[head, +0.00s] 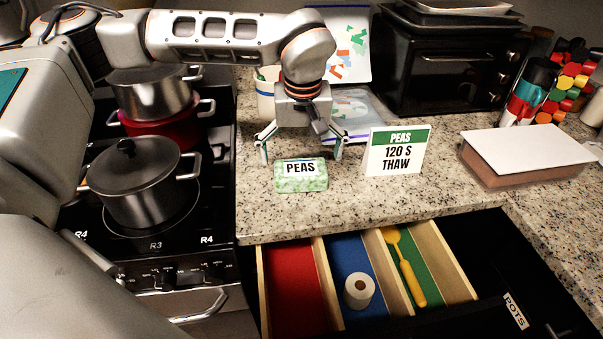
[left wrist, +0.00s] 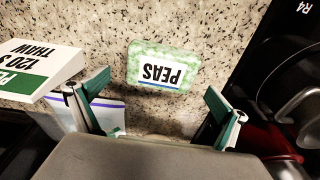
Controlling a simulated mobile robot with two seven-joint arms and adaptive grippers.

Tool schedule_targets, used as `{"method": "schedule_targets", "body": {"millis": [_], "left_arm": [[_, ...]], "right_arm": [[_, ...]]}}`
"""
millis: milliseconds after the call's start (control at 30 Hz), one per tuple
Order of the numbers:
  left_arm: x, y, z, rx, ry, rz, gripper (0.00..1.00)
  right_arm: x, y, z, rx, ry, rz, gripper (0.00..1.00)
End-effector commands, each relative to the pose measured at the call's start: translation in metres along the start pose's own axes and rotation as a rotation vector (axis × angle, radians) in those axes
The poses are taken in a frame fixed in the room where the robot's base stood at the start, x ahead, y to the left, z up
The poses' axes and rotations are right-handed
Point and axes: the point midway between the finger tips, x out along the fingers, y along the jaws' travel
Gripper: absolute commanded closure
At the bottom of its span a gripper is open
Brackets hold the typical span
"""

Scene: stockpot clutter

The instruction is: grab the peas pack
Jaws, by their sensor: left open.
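The peas pack (head: 302,183) is a small green and white block with a white "PEAS" label. It lies on the speckled counter, left of the thaw sign. My left gripper (head: 300,153) is open just behind and above the pack, with its fingers spread to either side. In the left wrist view the pack (left wrist: 162,66) lies ahead of the two open fingertips (left wrist: 160,100), between their lines, with nothing held. My right gripper is not in view.
A "PEAS 120 S THAW" sign (head: 397,151) stands close right of the gripper. The stove with a lidded pot (head: 140,190) is at left. An open drawer (head: 322,280) with coloured compartments is below the counter edge. A lidded container (head: 525,160) sits at right.

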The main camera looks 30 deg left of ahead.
Motion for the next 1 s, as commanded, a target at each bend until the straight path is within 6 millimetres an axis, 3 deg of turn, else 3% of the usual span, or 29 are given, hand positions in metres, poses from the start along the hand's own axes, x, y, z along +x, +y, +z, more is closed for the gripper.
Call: {"method": "schedule_targets", "body": {"millis": [233, 567, 767, 1000], "left_arm": [[0.036, -0.003, 0.006, 0.0, -0.003, -0.002, 0.0], [0.044, -0.003, 0.005, 0.0, 0.0, 0.0, 0.0], [0.044, -0.003, 0.005, 0.0, 0.0, 0.0, 0.47], [0.043, -0.002, 0.004, 0.0, 0.0, 0.001, 0.49]], "right_arm": [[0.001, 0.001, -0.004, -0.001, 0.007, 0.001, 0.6], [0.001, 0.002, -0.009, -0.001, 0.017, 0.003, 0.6], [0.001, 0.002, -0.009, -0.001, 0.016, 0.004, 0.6], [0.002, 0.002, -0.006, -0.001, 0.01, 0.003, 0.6]]}}
